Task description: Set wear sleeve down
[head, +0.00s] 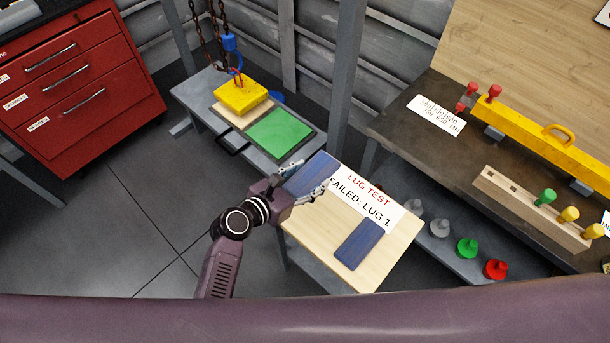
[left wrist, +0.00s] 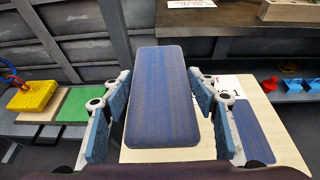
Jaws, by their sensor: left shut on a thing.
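My left gripper (head: 308,177) is shut on a blue block, which I take to be the wear sleeve (head: 317,167). In the left wrist view the sleeve (left wrist: 162,95) is a long, rounded, blue slab between the two pairs of fingers. It is over the far left part of a pale wooden board (head: 312,236); I cannot tell whether it touches the board. A second, similar blue slab (head: 360,244) lies on the front right of the board, and also shows in the left wrist view (left wrist: 250,133). My right gripper is not in view.
A white "LUG TEST FAILED: LUG 1" sign (head: 368,198) lies across the board. A low grey bench at the back left has a green pad (head: 279,133) and a yellow block (head: 240,96) hung on chains. A dark workbench (head: 400,125) stands to the right. The board's front left is clear.

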